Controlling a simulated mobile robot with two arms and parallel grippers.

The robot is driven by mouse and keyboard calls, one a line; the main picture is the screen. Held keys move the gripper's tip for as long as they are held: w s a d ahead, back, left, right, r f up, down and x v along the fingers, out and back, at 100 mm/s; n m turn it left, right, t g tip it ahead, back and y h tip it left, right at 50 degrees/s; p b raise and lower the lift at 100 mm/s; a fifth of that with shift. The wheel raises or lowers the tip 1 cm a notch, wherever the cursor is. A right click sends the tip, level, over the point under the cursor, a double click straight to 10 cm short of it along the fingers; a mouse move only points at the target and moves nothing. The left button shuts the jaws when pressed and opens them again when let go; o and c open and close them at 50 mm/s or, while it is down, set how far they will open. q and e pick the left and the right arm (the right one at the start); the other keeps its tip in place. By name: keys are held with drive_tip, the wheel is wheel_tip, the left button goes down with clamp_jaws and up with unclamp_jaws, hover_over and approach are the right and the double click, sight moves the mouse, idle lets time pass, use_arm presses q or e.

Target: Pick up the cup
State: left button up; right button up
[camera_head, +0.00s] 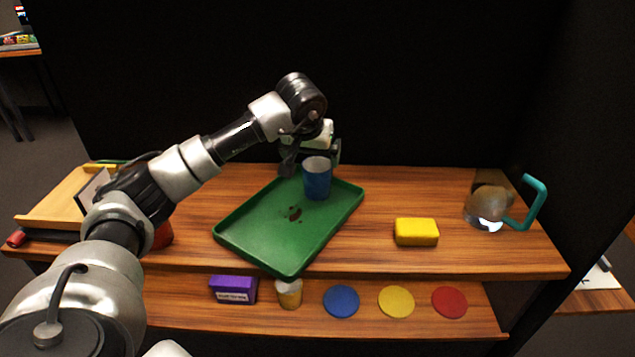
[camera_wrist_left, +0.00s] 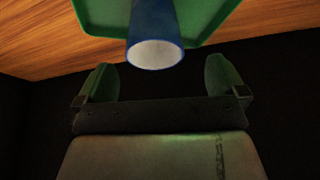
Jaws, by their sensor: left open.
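A blue cup (camera_head: 317,179) stands upright on the far part of a green tray (camera_head: 255,245). Its pale round opening faces the camera in the left wrist view, where the cup (camera_wrist_left: 155,35) is at the top centre. My right gripper is not in view.
A yellow block (camera_head: 416,232) and a glass pot with a teal handle (camera_head: 488,207) stand right of the tray. The lower shelf holds a purple box (camera_head: 233,289), a yellow-and-white cup (camera_head: 289,293) and blue, yellow and red discs. A dark wall rises behind.

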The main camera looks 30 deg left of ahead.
sight(317, 165)
use_arm(q)
drive_tip(key=x, duration=0.5)
drive_tip(key=shift+w+d+r, duration=0.1)
drive_tip(key=shift+w+d, duration=0.2)
drive_tip(key=shift+w, duration=0.1)
drive_tip(key=shift+a, duration=0.1)
drive_tip(key=c, duration=1)
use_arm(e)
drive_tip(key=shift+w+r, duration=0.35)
